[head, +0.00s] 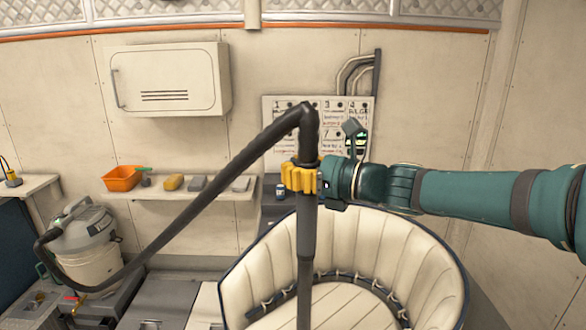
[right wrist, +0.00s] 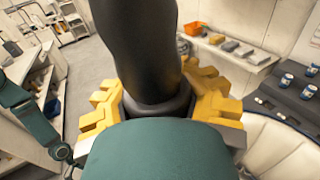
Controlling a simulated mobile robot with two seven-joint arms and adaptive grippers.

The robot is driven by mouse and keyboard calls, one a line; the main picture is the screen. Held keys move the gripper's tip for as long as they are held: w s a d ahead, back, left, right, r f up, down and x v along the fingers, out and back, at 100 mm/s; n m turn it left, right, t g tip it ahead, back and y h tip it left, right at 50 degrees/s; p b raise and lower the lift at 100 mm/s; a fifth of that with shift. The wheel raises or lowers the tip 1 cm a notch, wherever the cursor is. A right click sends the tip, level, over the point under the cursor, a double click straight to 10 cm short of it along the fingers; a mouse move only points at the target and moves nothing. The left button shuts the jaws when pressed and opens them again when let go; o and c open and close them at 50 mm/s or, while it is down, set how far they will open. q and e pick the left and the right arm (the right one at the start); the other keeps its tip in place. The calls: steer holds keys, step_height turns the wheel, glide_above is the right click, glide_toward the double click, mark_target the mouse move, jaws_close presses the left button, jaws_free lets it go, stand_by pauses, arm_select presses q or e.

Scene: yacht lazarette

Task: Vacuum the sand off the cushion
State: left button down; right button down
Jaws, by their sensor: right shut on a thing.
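My right gripper (head: 301,177), with yellow fingers, is shut on the dark vacuum wand (head: 306,222), which hangs upright with its lower end cut off by the bottom of the head view. The wand and gripper also show in the right wrist view, with the yellow fingers (right wrist: 160,108) on both sides of the black hose (right wrist: 150,50). The hose runs left and down to the grey and white vacuum (head: 85,240). The cream cushioned seat (head: 340,240) lies behind and below the wand. I cannot make out sand on it. My left gripper is not in view.
A wall shelf (head: 180,192) holds an orange bin (head: 122,178), a yellow sponge and grey blocks. A white cabinet (head: 168,78) and a numbered board (head: 285,140) are on the wall. Blue cans (right wrist: 287,80) stand on a grey surface beside the seat. Grey boxes sit at lower left.

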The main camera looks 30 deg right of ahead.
steer(key=shift+r, duration=0.1)
stand_by(0.4)
steer(key=shift+w+d+p, duration=0.6)
steer(key=shift+w+d, duration=1.2)
steer(key=shift+d, duration=0.2)
steer(key=shift+s, duration=0.1)
stand_by(0.6)
steer(key=shift+s+a, duration=0.15)
steer(key=shift+s, duration=1.5)
stand_by(0.3)
